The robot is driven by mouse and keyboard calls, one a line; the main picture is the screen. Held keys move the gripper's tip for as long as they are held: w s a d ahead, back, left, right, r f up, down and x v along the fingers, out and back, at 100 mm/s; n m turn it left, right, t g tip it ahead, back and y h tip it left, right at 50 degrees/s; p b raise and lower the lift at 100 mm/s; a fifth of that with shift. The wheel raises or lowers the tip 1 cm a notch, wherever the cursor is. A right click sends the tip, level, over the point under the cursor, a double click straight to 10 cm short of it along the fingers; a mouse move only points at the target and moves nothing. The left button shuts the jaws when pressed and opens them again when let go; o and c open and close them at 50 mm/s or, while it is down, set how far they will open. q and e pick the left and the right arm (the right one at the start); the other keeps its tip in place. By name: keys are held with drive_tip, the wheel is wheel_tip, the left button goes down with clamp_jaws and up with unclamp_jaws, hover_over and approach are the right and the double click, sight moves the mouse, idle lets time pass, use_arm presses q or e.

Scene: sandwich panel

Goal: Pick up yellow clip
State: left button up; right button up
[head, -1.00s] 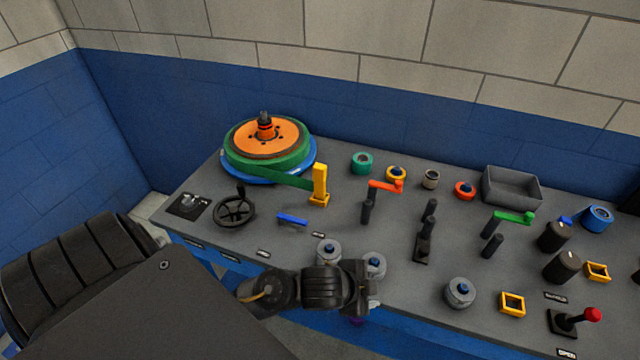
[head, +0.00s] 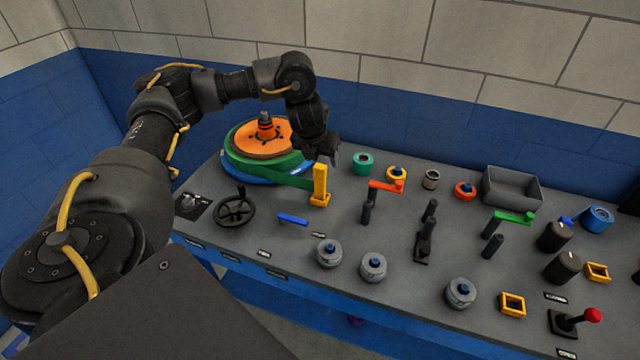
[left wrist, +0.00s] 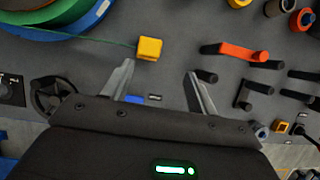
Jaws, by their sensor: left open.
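The yellow clip (head: 320,186) stands upright on the grey panel, at the end of a green strip from the reel. In the left wrist view the yellow clip (left wrist: 150,48) shows from above as a block, just beyond the fingertips and a little left of the midline between them. My left gripper (left wrist: 159,74) is open with nothing between its fingers. In the head view my left gripper (head: 332,156) hangs behind and above the clip, beside the reel, apart from it. My right gripper is in neither view.
The reel (head: 240,172), with an orange top and green band, stands left of the clip. A red-orange crank (head: 386,187) is close to its right. A blue bar (head: 292,219) and a black handwheel (head: 235,210) lie in front. A grey bin (head: 512,190) is at the back right.

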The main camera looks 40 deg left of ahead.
sight(320, 166)
use_arm(q)
drive_tip(key=f, duration=0.1)
drive_tip(key=w+a+f+b, duration=0.1)
drive_tip(key=f, duration=0.1)
drive_tip(key=a+f+b, duration=0.1)
drive_tip(key=shift+w+a+f, duration=0.15)
drive_tip(key=shift+w+a, duration=0.1)
drive_tip(key=shift+w, duration=0.1)
drive_tip(key=shift+p+x, duration=0.5)
drive_tip(key=shift+x, duration=2.15)
drive_tip(key=shift+w, duration=0.1)
drive_tip(key=shift+c, duration=0.7)
drive_tip(key=c, duration=1)
